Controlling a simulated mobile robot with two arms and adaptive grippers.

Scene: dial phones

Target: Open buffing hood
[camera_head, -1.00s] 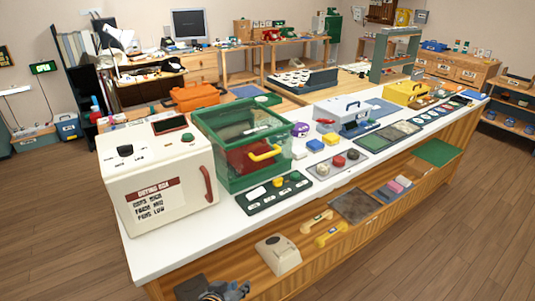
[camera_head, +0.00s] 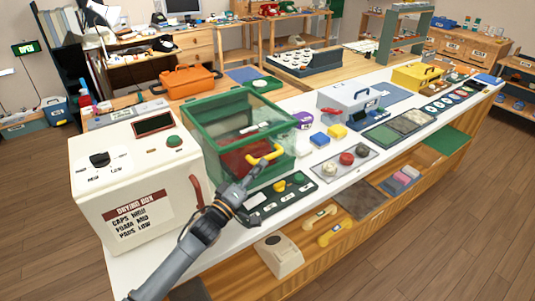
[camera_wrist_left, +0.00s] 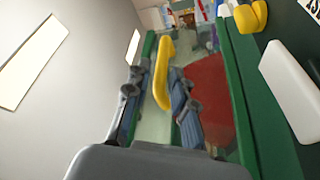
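The buffing hood (camera_head: 205,130) is a green-framed box with clear panels on the white counter. Its front looks closed. A yellow handle (camera_head: 273,154) sits on its front, with a dark red part visible inside. My left gripper (camera_head: 259,168) reaches up to the handle from the front left. In the left wrist view the yellow handle (camera_wrist_left: 162,72) stands between the two fingers of my left gripper (camera_wrist_left: 158,90). The fingers are apart, one on each side of it; whether the right finger touches it I cannot tell. My right gripper is not in view.
The cream drying box (camera_head: 135,180) stands close on the hood's left. A dark panel with colored knobs (camera_head: 278,198) lies in front of the hood. Small blocks (camera_head: 320,139) and a tray of knobs (camera_head: 345,162) lie to the right. A dark-topped bench stands behind.

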